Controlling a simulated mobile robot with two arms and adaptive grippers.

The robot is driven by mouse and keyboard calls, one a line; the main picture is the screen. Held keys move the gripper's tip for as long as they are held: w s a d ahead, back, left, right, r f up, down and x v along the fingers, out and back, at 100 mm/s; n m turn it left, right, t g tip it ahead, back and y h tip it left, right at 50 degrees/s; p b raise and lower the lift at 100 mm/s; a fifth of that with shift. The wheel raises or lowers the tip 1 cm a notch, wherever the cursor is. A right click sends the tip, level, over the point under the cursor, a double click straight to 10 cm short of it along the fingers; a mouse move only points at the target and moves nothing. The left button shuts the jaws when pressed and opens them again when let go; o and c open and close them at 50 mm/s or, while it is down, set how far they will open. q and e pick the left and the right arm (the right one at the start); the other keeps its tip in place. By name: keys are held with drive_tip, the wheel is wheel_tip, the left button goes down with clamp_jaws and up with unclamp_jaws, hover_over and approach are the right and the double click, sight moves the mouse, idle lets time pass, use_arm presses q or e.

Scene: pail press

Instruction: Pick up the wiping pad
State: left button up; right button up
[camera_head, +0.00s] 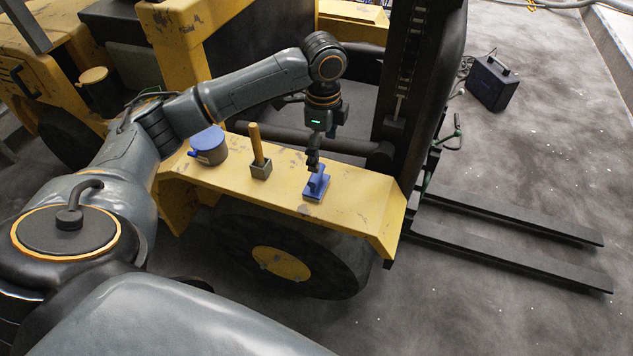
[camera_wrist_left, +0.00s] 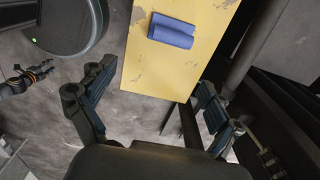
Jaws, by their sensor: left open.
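The wiping pad (camera_head: 316,187) is a blue block with a raised grip, lying on the yellow fender of the forklift. It also shows near the top of the left wrist view (camera_wrist_left: 172,30), apart from the fingers. My left gripper (camera_head: 313,160) points down just above the pad in the head view, partly overlapping it. In the left wrist view my left gripper (camera_wrist_left: 155,78) has its fingers spread wide with nothing between them. My right gripper (camera_wrist_left: 42,72) appears small at the left of the wrist view; its jaws are too small to judge.
On the yellow fender (camera_head: 357,207), left of the pad, stand a wooden-handled tool in a grey block (camera_head: 260,166) and a blue-lidded pail (camera_head: 209,146). The dark mast (camera_head: 422,90) rises close on the right. Forks (camera_head: 510,215) extend right over the floor.

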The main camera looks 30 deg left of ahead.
use_arm(q)
wheel_tip(320, 180, up, 2)
drive_tip(key=a, duration=0.3)
hover_over(317, 181)
drive_tip(key=w+a, duration=0.2)
drive_tip(key=f, duration=0.7)
drive_tip(key=shift+s+d+f, duration=0.15)
drive_tip(key=shift+s, duration=0.1)
drive_tip(key=shift+w+f+p, duration=0.15)
drive_tip(key=shift+f+p, duration=0.05)
drive_tip(key=shift+f, duration=1.25)
drive_tip(key=shift+w+f+p, duration=0.15)
drive_tip(key=shift+f+p, duration=0.05)
drive_tip(key=shift+f, duration=1.2)
drive_tip(key=c, duration=1.3)
